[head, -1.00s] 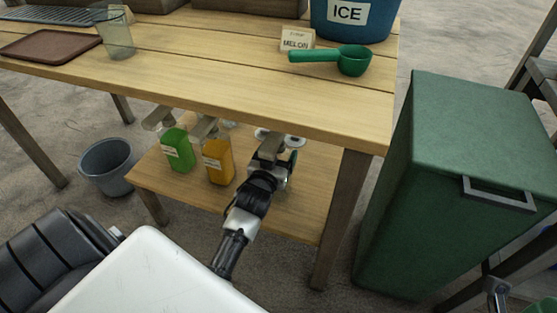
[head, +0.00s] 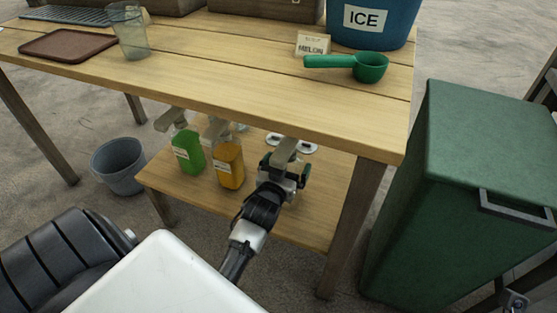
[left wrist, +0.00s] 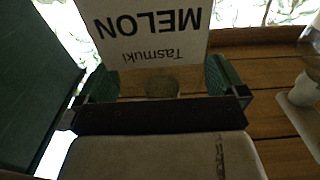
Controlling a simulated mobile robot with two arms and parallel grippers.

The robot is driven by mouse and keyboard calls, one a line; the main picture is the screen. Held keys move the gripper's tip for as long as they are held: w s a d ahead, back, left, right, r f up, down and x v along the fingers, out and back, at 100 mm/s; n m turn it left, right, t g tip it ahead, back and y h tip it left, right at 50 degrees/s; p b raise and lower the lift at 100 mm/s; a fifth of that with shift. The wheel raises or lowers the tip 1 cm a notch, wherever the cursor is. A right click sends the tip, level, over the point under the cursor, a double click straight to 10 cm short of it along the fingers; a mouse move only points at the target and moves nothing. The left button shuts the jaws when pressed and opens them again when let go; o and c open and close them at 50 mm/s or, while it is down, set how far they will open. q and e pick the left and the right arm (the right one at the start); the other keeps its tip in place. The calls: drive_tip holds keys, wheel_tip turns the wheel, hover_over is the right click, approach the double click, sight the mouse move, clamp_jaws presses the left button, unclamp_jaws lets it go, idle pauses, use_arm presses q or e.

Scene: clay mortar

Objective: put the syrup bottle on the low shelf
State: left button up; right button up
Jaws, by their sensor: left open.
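A syrup bottle stands at my left gripper (head: 286,170) on the low shelf (head: 318,205). Its pump nozzle (head: 286,149) shows in the head view, but my gripper hides most of its body. In the left wrist view its white label (left wrist: 150,30) reads MELON, upside down. My left gripper (left wrist: 160,85) is open, with its green-padded fingers to either side below the label. I cannot tell whether they touch the bottle. A green bottle (head: 188,152) and an orange bottle (head: 229,166) stand to the left on the same shelf. My right gripper is out of view.
The table top (head: 220,75) overhangs the shelf, with a table leg (head: 350,225) close on the right. A green bin (head: 450,190) stands right of it. A grey bucket (head: 120,165) is on the floor at left. White round items (head: 290,143) lie behind the gripper.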

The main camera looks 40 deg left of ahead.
use_arm(q)
drive_tip(key=p+v, duration=0.3)
drive_tip(key=v, duration=0.7)
drive_tip(key=shift+s, duration=0.35)
drive_tip(key=shift+d, duration=0.15)
